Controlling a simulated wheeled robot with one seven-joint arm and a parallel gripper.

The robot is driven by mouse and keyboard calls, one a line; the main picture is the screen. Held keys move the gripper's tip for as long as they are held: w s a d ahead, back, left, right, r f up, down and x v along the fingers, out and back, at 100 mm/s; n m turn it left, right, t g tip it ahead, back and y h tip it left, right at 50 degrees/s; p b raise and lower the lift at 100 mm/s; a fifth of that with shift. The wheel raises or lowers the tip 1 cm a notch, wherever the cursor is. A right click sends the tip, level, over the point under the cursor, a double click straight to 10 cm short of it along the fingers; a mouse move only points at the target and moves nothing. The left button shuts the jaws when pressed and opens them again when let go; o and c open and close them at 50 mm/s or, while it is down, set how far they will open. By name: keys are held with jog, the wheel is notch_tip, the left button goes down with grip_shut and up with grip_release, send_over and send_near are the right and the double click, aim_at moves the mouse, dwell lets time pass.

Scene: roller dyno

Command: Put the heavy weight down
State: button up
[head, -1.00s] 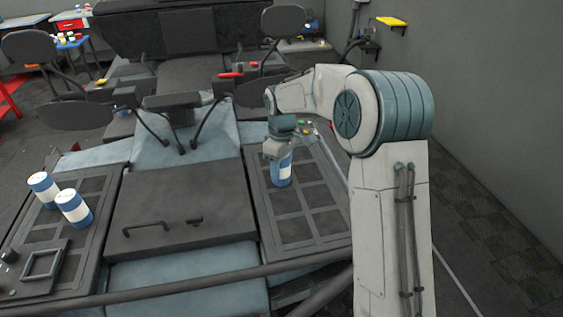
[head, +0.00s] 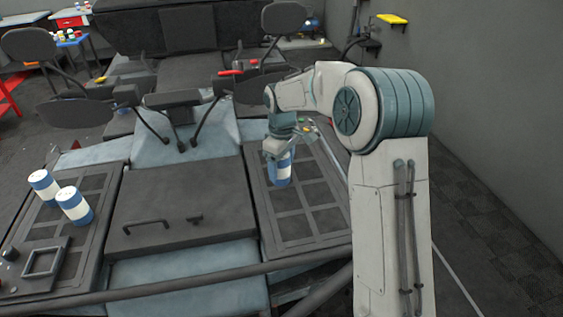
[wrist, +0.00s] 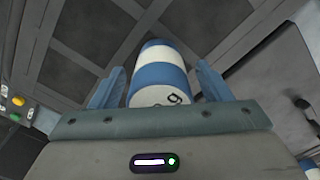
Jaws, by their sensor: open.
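A blue and white cylindrical weight (head: 281,170) stands on the right-hand gridded panel (head: 312,222) in the head view. My gripper (head: 279,160) is around its upper part. In the wrist view the weight (wrist: 158,72) lies between the two blue fingers of my gripper (wrist: 160,88), which are open, with a narrow gap on each side. Its near end carries a dark mark that I cannot read for sure. In the head view the gripper hides part of the weight's top.
Two similar blue and white cylinders (head: 44,185) (head: 74,205) stand on the left panel, beside a dark square frame (head: 44,262). A flat dark cover with a handle (head: 148,225) lies between the panels. A grey wall (head: 480,110) is on the right. The right panel's front part is clear.

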notch_tip(320, 180, up, 11)
jog(key=shift+r+b, duration=0.15)
jog(key=shift+b, duration=0.3)
jog(key=shift+s+r, duration=0.15)
jog(key=shift+r, duration=0.1)
jog(key=s+d+r+m+t, duration=0.1)
jog(key=s+d+m, duration=0.25)
jog(key=s, duration=0.45)
jog(key=s+d+r+m+t, duration=0.1)
jog(key=s+d+m, duration=0.3)
jog(key=s, duration=0.5)
jog(key=s+d+f+m, duration=0.2)
jog(key=s+f, duration=0.1)
jog(key=s, duration=0.3)
jog(key=s+d+f+m+t, duration=0.1)
jog(key=s+d+f, duration=0.2)
jog(key=s, duration=0.4)
jog(key=shift+s+d+m, duration=0.15)
jog(key=shift+s+m, duration=0.05)
jog(key=shift+m, duration=0.15)
